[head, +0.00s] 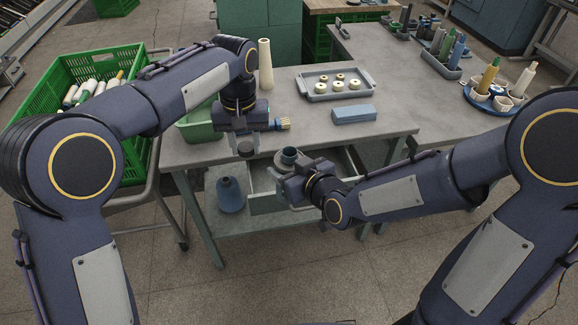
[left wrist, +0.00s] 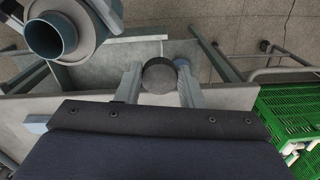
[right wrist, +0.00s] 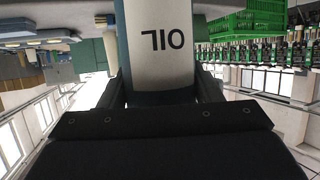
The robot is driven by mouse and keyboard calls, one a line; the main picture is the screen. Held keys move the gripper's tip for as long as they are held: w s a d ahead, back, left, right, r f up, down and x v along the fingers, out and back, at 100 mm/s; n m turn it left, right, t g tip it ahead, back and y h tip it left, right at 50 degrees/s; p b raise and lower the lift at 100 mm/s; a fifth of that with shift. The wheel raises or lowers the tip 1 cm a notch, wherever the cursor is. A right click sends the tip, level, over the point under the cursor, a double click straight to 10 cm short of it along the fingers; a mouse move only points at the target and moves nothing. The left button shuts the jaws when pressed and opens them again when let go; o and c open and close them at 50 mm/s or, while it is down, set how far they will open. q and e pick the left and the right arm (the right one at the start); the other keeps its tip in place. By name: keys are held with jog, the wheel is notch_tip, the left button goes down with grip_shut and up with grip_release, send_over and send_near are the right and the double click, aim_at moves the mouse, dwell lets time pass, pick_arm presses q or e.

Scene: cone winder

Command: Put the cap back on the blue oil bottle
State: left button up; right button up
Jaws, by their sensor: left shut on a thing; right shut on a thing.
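My left gripper (head: 246,143) is shut on a small dark grey round cap (left wrist: 160,75), held between the fingertips in the left wrist view. My right gripper (head: 290,177) is shut on the oil bottle (right wrist: 168,45), whose pale label reads OIL upside down in the right wrist view. The bottle looks upright in the head view (head: 289,156), with its open blue-green neck facing up. In the left wrist view the open neck (left wrist: 52,38) is at the upper left, apart from the cap. The lower bottle body is hidden by my right gripper in the head view.
A dark blue bottle (head: 230,195) stands low under the grey table (head: 225,155). An open drawer (head: 265,203) is below the held bottle. On the table are a tray of rings (head: 318,97), a blue block (head: 354,114) and a green bin (head: 197,128). A green crate (head: 50,95) stands left.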

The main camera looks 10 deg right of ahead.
pick_arm(q)
notch_tip(320, 180, up, 10)
jog(key=m, duration=0.1)
send_over(289, 154)
jog(key=shift+d+f, duration=0.1)
jog(key=shift+w, duration=0.1)
jog(key=shift+f, duration=2.05)
jog(key=shift+f, duration=0.1)
jog(key=shift+f, duration=0.75)
jog(key=shift+f, duration=0.6)
